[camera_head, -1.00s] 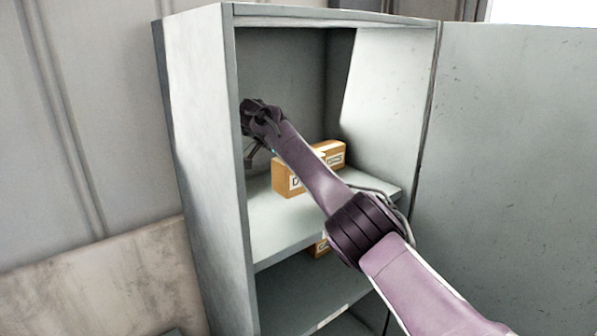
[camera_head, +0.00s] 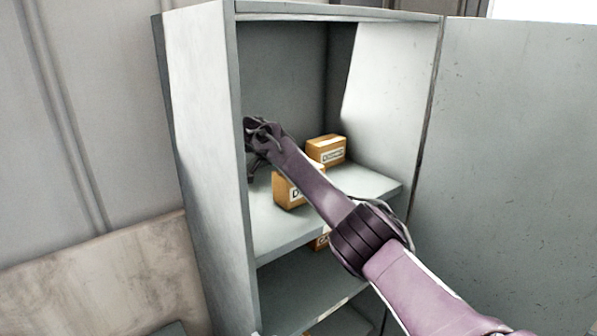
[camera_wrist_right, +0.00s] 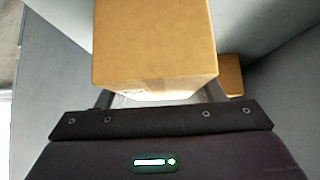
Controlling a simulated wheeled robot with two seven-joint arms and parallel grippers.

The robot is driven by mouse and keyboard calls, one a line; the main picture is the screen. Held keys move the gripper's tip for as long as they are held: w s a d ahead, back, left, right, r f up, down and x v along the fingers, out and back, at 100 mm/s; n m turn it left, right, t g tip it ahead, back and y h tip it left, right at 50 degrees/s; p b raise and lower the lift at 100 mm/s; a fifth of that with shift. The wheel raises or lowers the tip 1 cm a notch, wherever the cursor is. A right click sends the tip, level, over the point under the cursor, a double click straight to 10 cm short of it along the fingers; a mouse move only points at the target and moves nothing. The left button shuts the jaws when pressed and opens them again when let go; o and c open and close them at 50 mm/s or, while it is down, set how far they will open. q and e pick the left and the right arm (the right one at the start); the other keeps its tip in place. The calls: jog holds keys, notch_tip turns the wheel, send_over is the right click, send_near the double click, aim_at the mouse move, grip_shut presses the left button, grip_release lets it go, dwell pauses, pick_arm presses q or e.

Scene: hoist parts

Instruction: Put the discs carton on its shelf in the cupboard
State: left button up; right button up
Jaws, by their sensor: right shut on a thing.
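The discs carton (camera_head: 284,192) is a brown box with a white label starting with D, partly covered by my right arm in the head view. It is at the upper shelf of the cupboard (camera_head: 200,150); I cannot tell whether it touches the board. In the right wrist view the carton (camera_wrist_right: 155,45) fills the space ahead of the jaws. My right gripper (camera_wrist_right: 158,98) is shut on it. In the head view this gripper (camera_head: 264,168) is left of the carton, its fingers mostly hidden. My left gripper is not in view.
Another labelled brown carton (camera_head: 326,151) stands farther back and right on the upper shelf (camera_head: 270,228). A carton (camera_head: 320,242) shows on the shelf below, partly hidden. The cupboard's left wall is close beside my gripper. The door (camera_head: 510,150) is open at right.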

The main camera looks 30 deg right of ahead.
jog(key=o, duration=1.2)
jog(key=shift+r, duration=0.1)
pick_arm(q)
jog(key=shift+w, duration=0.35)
pick_arm(e)
jog(key=shift+a, duration=0.1)
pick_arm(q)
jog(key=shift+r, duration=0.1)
pick_arm(e)
jog(key=shift+r, duration=0.1)
jog(key=shift+r, duration=0.35)
jog(key=b+v, duration=0.3)
jog(key=v, duration=0.4)
jog(key=shift+a+r, duration=0.1)
jog(key=shift+s+a+r+b, duration=0.1)
jog(key=shift+r+b, duration=0.15)
jog(key=shift+b, duration=0.05)
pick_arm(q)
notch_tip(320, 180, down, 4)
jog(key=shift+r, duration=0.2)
